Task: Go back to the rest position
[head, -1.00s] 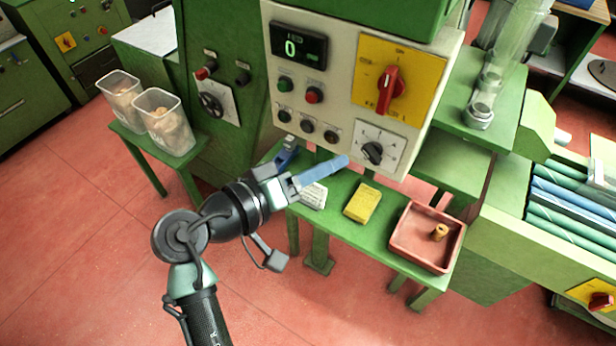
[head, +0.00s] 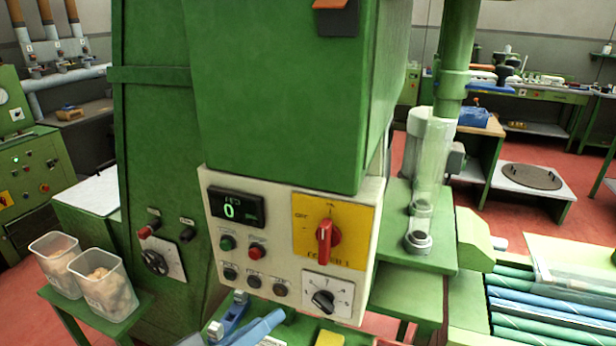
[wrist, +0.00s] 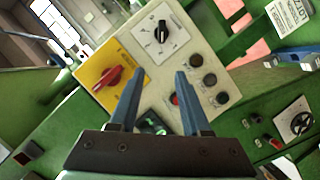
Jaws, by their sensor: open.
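My gripper (wrist: 155,103) shows in the wrist view with its two blue fingers apart and nothing between them. It faces the white control panel (wrist: 180,55) of the green machine. The panel has a red rotary switch (head: 324,242) on a yellow plate, a black selector knob (head: 323,300), several buttons and a display (head: 237,207) reading 0.
Two clear bins (head: 103,285) of corks stand on a green stand at the left. A clear tube (head: 427,185) stands on a green shelf to the right. Green and blue rolls (head: 550,306) lie at the far right. A yellow item (head: 329,339) shows at the bottom edge.

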